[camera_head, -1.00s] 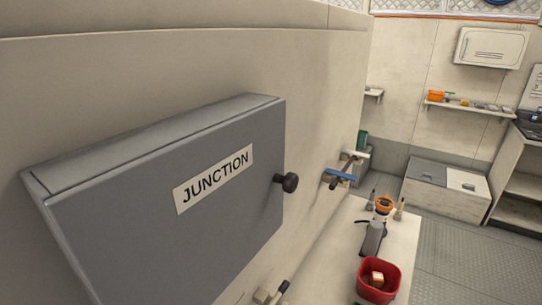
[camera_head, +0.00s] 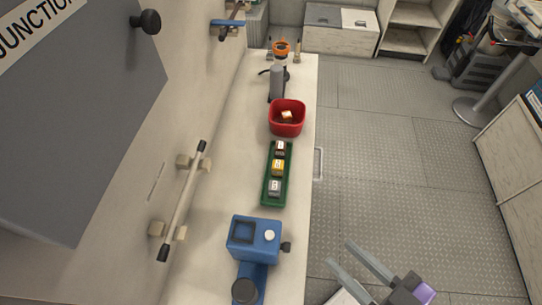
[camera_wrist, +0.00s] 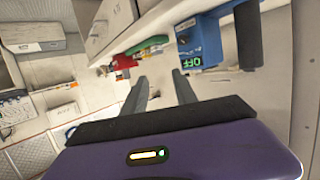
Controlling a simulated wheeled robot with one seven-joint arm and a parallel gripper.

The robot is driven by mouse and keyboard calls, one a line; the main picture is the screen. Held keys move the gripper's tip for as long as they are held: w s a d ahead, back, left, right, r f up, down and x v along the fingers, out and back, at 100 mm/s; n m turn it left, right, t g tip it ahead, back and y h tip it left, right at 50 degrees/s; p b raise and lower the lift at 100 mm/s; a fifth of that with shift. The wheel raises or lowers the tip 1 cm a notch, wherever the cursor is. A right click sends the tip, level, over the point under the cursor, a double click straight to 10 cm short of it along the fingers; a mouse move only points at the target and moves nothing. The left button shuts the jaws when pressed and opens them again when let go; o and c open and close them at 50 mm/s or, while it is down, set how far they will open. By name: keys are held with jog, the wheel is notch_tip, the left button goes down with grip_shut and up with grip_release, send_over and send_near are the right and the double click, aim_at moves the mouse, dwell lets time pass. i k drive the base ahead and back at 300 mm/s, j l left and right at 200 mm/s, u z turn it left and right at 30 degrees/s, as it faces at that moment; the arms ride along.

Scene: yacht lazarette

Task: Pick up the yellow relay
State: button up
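The yellow relay (camera_head: 277,168) sits in the middle of a narrow green tray (camera_head: 265,190) on the white counter. A dark brown relay (camera_head: 280,148) is behind it and a grey relay (camera_head: 275,187) is in front of it in the same tray. My gripper (camera_head: 348,254) is at the lower right, off the counter's edge, apart from the tray. Its two fingers are spread with nothing between them. In the wrist view my gripper (camera_wrist: 160,84) also shows open, and the tray is small and far off; I cannot make out the yellow relay there.
A red bin (camera_head: 287,122) with a small orange-white item stands behind the tray. A blue device (camera_head: 255,238) stands in front of it. A wall rail (camera_head: 183,200) and the grey junction box (camera_head: 90,110) are to the left. The floor right of the counter is open.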

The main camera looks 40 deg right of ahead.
aim_at(277, 168)
jog(key=k+l+z, duration=0.1)
jog(key=l+z, duration=0.65)
jog(key=l, duration=0.15)
